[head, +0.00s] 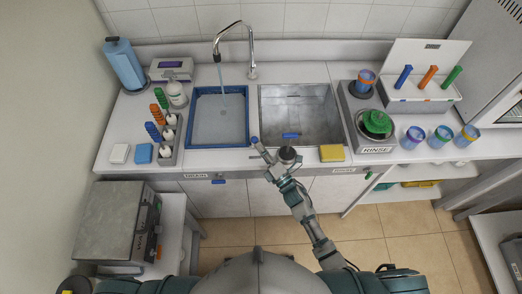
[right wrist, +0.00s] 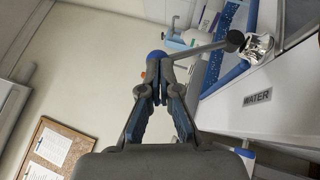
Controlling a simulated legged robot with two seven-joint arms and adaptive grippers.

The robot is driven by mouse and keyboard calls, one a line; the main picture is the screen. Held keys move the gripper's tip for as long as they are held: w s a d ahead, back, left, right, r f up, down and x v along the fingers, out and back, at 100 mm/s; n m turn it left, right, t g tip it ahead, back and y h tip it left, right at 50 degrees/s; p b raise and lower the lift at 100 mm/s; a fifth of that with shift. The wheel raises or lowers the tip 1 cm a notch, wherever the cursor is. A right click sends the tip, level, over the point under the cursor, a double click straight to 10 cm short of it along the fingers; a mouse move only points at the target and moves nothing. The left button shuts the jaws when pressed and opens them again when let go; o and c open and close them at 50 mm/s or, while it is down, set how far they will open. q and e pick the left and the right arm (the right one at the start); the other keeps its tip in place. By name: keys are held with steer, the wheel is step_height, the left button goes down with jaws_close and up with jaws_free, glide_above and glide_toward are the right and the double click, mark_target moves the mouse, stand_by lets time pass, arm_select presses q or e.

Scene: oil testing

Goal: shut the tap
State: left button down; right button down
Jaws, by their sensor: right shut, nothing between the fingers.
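The curved metal tap (head: 233,27) stands behind the sinks, and a thin stream of water (head: 222,77) falls from it into the blue-rimmed left basin (head: 189,120). A lever (right wrist: 200,50) with a blue ball end (right wrist: 158,57) extends from a silver valve (right wrist: 260,45) above the WATER label (right wrist: 257,98). The blue ball end also shows at the counter front in the head view (head: 254,140). My right gripper (right wrist: 160,92) is shut and empty, its fingertips close to the ball end; I cannot tell if they touch. My left gripper is out of view.
Bottle rack (head: 168,150) and sponges stand left. Labels DRAIN (head: 196,175) and WATER mark the counter front. The floor in front is partly clear.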

steer(key=shift+w+r+p, duration=0.25)
steer(key=shift+r+p, duration=0.1)
steer(key=shift+r, duration=0.3)
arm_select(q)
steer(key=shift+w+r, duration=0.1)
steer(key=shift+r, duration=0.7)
arm_select(e)
steer(key=shift+w+r, duration=0.35)
steer(key=shift+w, duration=0.3)
steer(key=shift+w+r, duration=0.35)
steer(key=shift+w, duration=0.25)
steer(key=shift+d, duration=0.1)
